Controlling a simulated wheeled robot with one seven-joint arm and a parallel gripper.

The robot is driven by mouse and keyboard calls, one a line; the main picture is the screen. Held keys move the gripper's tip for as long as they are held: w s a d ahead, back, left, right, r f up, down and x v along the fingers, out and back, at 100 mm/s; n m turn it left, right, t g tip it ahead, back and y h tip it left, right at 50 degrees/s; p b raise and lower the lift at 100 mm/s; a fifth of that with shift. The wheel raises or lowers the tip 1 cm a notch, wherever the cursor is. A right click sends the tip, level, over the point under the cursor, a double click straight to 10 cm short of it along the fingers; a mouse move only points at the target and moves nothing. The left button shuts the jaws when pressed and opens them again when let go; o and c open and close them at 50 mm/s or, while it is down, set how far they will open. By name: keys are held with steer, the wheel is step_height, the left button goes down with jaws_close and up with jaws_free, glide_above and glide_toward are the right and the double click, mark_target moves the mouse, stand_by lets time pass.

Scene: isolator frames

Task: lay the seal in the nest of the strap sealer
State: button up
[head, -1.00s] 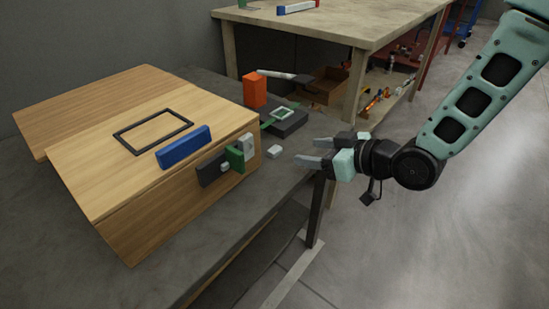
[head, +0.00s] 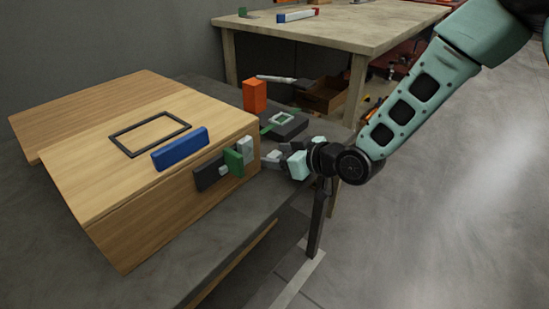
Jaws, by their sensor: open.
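The strap sealer appears to be the low dark block (head: 292,130) at the back of the grey bench, with a green-rimmed pale recess (head: 282,118) on its top that looks like the nest. The seal appears to be the small pale block that lay on the bench in front of it. It is now hidden or hard to tell from my fingers. My gripper (head: 270,157) is open, low over the bench, beside the wooden box's right end and in front of the sealer. I cannot tell whether the seal is between the fingers.
A wooden box (head: 120,215) with a blue bar (head: 180,148) on top and a green block (head: 233,162) on its side stands close left of my gripper. An orange block (head: 254,95) stands behind the sealer. A wooden table (head: 330,28) is farther back.

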steer(key=c, duration=1.1)
steer(key=shift+r, duration=0.15)
steer(key=shift+c, duration=0.2)
